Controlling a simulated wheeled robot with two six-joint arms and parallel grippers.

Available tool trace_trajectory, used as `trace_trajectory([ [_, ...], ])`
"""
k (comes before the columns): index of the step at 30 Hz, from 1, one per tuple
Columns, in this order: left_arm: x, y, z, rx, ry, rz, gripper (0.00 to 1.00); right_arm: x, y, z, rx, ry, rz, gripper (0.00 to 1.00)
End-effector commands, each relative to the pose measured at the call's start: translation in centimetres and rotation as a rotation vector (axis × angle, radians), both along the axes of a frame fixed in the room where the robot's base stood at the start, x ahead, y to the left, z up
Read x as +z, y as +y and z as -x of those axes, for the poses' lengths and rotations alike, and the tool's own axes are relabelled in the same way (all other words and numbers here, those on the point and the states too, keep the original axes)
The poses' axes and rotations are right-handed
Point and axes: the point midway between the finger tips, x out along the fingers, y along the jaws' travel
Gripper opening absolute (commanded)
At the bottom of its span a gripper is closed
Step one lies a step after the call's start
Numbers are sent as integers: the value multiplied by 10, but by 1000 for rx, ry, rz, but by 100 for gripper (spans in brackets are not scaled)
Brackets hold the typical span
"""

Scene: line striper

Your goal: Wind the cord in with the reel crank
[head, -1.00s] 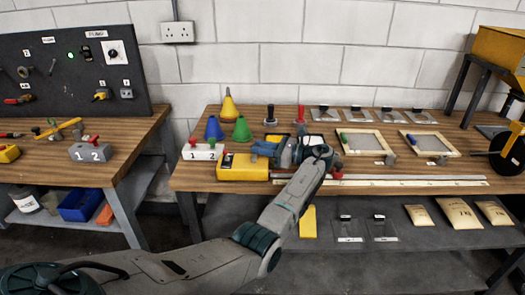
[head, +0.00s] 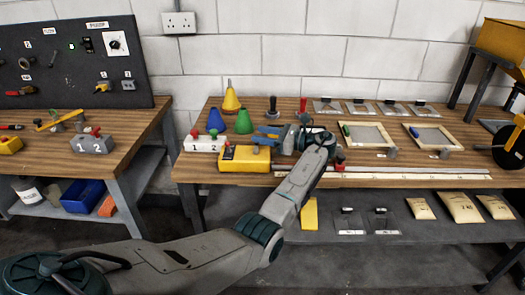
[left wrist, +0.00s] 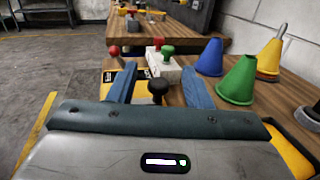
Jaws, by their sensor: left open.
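A yellow box (head: 243,165) lies near the front edge of the middle bench; it also shows, partly hidden, in the left wrist view (left wrist: 106,92). A black knob (left wrist: 157,88) stands between my fingers in the left wrist view; it looks like a crank knob. A red ball (left wrist: 114,50) shows beyond the left finger. My left gripper (head: 268,137) is open, its blue fingers near the box's right end. In the left wrist view the fingers (left wrist: 160,82) are apart, one on either side of the knob. Contact cannot be told. No cord is clearly visible. My right gripper is out of view.
A white block (head: 205,144) with red and green knobs stands behind the yellow box. Blue (head: 215,121), green (head: 244,121) and yellow (head: 230,97) cones stand further back. A long pale rule (head: 400,173) lies along the front right. Framed screens (head: 368,137) lie behind it.

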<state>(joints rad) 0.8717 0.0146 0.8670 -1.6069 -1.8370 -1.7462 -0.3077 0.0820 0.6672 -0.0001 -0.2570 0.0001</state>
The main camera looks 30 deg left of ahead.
Motion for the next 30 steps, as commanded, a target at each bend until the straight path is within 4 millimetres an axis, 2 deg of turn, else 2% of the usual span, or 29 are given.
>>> trace_trajectory([
  [3, 17, -3, 4, -1, -3, 0, 45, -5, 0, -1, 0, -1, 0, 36],
  [10, 19, -23, 36, -2, -3, 1, 45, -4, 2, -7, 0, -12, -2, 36],
  [24, 28, -70, 114, 0, -3, 2, 45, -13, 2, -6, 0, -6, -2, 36],
  [30, 31, -82, 132, 0, -1, 1, 45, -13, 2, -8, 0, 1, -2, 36],
])
